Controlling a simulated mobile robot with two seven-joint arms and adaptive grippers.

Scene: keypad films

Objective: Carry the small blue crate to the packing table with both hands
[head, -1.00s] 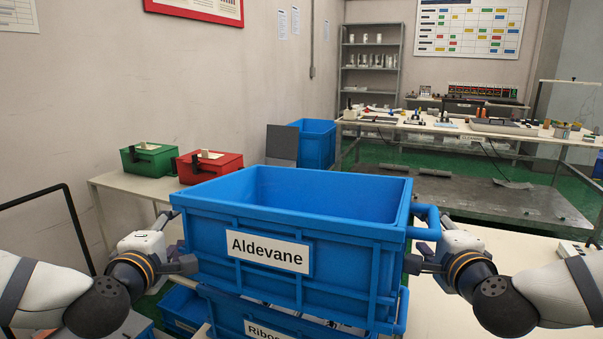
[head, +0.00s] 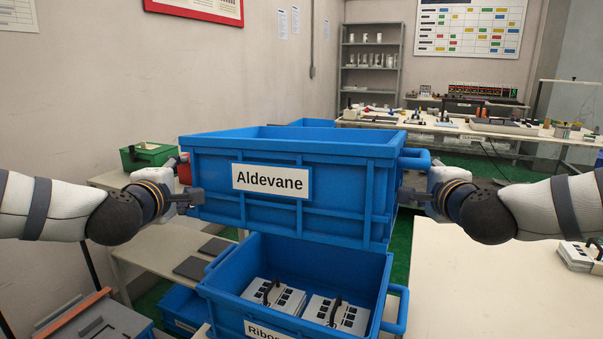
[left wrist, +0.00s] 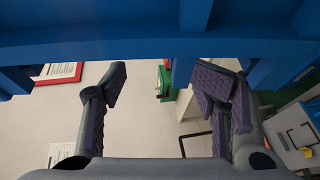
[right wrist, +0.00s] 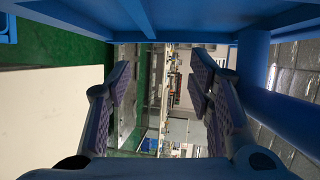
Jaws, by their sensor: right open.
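In the right wrist view the fingers (right wrist: 160,85) are also apart below the crate. How the hands bear the crate is partly hidden.
A lower blue crate (head: 225,285) holding grey boxes with black handles stands directly beneath. A pale tabletop (head: 475,265) lies at right; a long bench (head: 470,128) stands behind. A green box (head: 150,154) sits on a table at left. Green floor lies between.

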